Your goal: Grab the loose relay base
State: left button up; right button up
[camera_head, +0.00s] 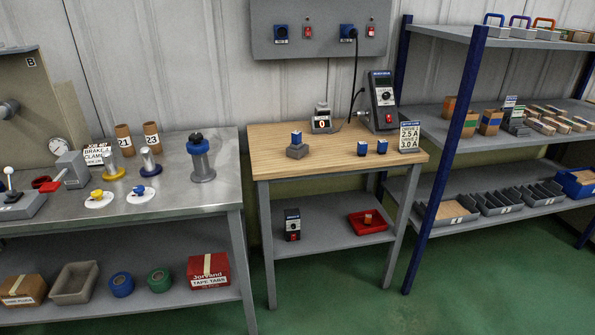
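On the wood-topped table (275,170), a small grey block (297,152) stands left of centre with a blue cube-like piece (297,138) on top. This block looks like a relay base, but I cannot tell whether it is loose. Two small dark blue pieces (362,148) (382,146) stand apart from it to the right. Neither of my grippers is in view.
Behind the block are a grey device marked 0 (322,120) and a dark meter unit (383,100); a sign (409,136) stands at the right edge. Below are a dark box (292,224) and a red tray (356,230). The tabletop's front is clear.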

aim_at(295, 151)
jog(key=u, duration=1.2)
jog(key=i, duration=1.15)
jog(key=z, duration=0.1)
